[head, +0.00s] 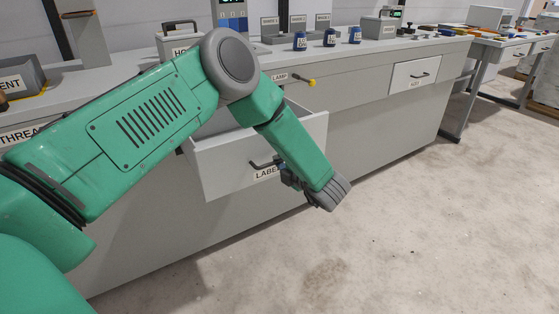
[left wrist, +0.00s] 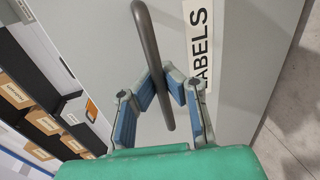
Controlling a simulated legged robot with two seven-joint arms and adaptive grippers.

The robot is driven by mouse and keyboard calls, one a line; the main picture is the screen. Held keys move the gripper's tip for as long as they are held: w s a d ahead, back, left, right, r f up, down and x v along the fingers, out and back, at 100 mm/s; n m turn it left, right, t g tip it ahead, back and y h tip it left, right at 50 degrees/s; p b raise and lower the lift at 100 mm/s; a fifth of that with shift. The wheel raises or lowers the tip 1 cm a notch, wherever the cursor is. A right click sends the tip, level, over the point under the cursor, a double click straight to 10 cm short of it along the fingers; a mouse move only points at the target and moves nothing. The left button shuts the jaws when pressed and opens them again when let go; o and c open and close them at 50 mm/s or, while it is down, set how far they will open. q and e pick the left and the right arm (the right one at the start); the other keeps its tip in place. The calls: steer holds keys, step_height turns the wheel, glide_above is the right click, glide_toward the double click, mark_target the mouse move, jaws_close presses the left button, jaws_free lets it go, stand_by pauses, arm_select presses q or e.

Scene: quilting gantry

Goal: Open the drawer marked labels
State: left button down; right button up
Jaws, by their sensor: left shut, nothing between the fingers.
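The drawer marked labels (head: 220,168) stands pulled out from the grey counter in the head view, its inside partly showing behind my left arm. Its dark bar handle (head: 256,164) is on the front, close to the label, which my wrist partly covers. My left gripper (head: 281,171) is at the drawer front beside the handle. In the left wrist view, the fingertips (left wrist: 167,74) are drawn together, close to the handle (left wrist: 152,55), which crosses the view between the finger linkages. The fingers are shut with nothing gripped. The LABELS sign (left wrist: 202,50) is just right of them. My right gripper is not in view.
A yellow-tipped knob (head: 311,82) sticks out by the LAMP label, above the drawer. A shut drawer (head: 415,74) is farther right. Small blue containers (head: 330,38) stand on the counter top. The floor (head: 400,220) in front is clear.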

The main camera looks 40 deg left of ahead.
arm_select(q)
steer(key=c, duration=2.2)
jaws_free()
steer(key=shift+s+f, duration=0.2)
steer(key=shift+f, duration=0.1)
steer(key=o, duration=0.6)
steer(key=shift+w+r, duration=0.1)
steer(key=v, duration=1.2)
